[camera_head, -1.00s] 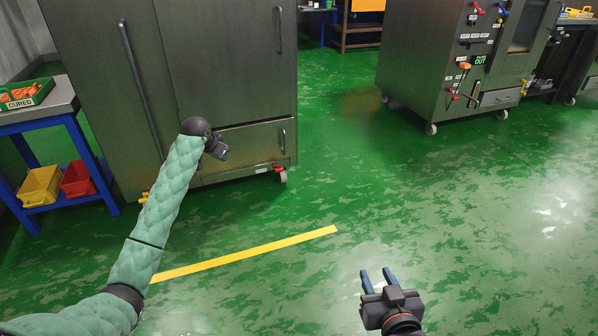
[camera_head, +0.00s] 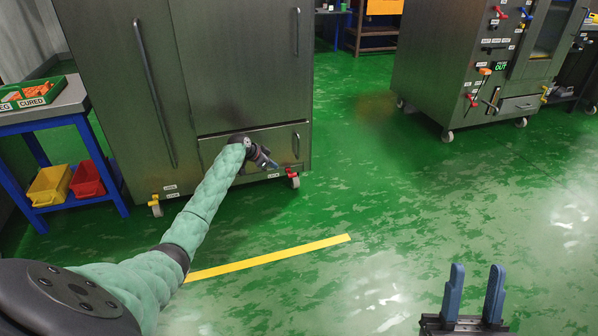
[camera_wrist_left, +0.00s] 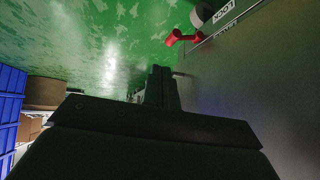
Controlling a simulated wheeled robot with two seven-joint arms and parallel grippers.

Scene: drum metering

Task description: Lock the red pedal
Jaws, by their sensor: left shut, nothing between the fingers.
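The red pedal (camera_head: 292,171) sits on a caster at the lower right front corner of the large steel cabinet (camera_head: 240,70). In the left wrist view the red pedal (camera_wrist_left: 184,37) shows above and right of my fingertips, beside a white "LOCK" label (camera_wrist_left: 225,12). My left gripper (camera_head: 268,163) is shut and empty, in front of the cabinet's lower drawer, just left of and slightly above the pedal in the head view. It appears apart from the pedal. My left fingers (camera_wrist_left: 161,80) also show in the wrist view. My right gripper (camera_head: 474,285) is open and empty over the floor.
A yellow pedal (camera_head: 155,201) is at the cabinet's lower left corner. A blue table (camera_head: 50,120) with bins stands at the left. A second steel machine (camera_head: 440,70) stands at the back right. The green floor in the middle is clear, with a yellow stripe (camera_head: 270,257).

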